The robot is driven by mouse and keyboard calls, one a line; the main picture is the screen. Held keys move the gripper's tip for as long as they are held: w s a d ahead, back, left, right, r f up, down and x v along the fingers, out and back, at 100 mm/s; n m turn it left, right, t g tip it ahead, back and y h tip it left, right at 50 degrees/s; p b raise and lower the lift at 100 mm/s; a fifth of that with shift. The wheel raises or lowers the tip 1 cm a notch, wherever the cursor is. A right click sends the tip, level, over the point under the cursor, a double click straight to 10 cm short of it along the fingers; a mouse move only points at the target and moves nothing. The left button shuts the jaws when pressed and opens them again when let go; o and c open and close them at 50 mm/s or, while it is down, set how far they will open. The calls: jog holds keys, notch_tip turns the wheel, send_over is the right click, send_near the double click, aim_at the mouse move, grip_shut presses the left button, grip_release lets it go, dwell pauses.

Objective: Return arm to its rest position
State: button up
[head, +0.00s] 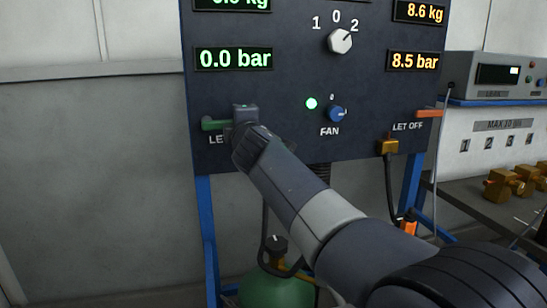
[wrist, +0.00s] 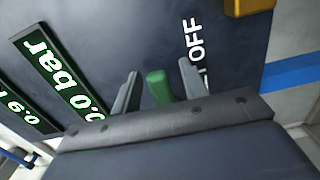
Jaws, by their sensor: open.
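My gripper (head: 242,112) is at the left side of the dark control panel (head: 285,90), over the green let-off lever (head: 213,125). In the wrist view, my gripper (wrist: 158,72) has its two fingers apart, with the green lever (wrist: 158,90) between them. A gap shows on each side of the lever, so the fingers do not appear closed on it. The arm reaches up to the panel from the lower right. The gripper hides the lever's right part and most of its label.
An orange lever (head: 429,113) sits on the panel's right side. A fan knob (head: 336,114) and a selector knob (head: 340,41) are between. A green cylinder (head: 275,290) stands below. A bench (head: 480,200) with brass fittings is at right. The left wall side is clear.

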jog(key=shift+s, duration=0.15)
jog(key=b+v, duration=0.2)
jog(key=v, duration=0.9)
jog(key=p+x, duration=0.1)
jog(key=x, duration=0.2)
jog(key=p+x, duration=0.1)
jog(key=x, duration=0.7)
jog(key=shift+w+r+p, duration=0.2)
jog(key=shift+r+p, duration=0.15)
jog(key=shift+p, duration=0.05)
jog(key=shift+r+n+p, duration=0.2)
jog(key=shift+n+p, duration=0.2)
jog(key=shift+n, duration=0.3)
jog(key=shift+s+f, duration=0.15)
jog(key=shift+s, duration=0.05)
